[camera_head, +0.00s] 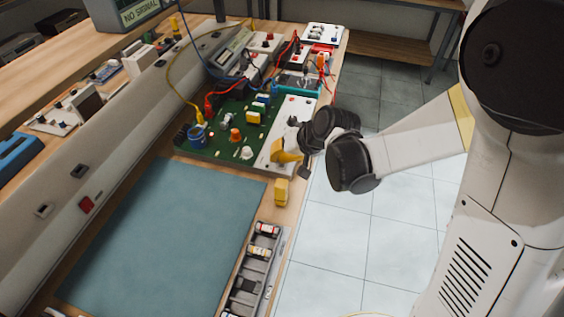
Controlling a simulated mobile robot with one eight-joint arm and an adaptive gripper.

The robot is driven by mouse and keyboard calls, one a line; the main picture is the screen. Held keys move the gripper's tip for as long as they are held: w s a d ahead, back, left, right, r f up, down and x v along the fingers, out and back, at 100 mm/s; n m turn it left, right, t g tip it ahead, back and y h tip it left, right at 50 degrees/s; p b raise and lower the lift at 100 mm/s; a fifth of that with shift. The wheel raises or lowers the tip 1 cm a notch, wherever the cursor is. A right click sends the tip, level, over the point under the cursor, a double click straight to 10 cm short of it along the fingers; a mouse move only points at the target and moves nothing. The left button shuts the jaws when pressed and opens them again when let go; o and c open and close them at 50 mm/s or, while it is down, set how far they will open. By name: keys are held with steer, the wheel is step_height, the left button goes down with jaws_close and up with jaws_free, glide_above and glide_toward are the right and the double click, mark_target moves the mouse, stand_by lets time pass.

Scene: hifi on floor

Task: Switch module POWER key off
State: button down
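A green circuit board (222,148) with knobs, colored blocks and a blue cylinder stands on the bench. A white panel (298,107) runs along its right side and bears a small red mark. I cannot pick out the POWER key or its position; part of the panel is hidden behind my wrist. My gripper (288,157) is over or against the lower right end of the panel, with a yellow part showing there. Whether it touches anything, and how far its fingers are apart, is too small to tell.
A yellow block (281,192) stands just below the panel. A grey tray (240,300) with batteries lies along the bench edge. A blue-grey mat (165,235) is bare. Red, blue and yellow cables run between the modules behind. The tiled floor (345,235) is clear right of the bench.

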steer(key=shift+r, duration=0.1)
steer(key=shift+r+p, duration=0.3)
steer(key=shift+r, duration=0.05)
steer(key=shift+r, duration=0.1)
step_height(320, 180, up, 6)
steer(key=p, duration=0.4)
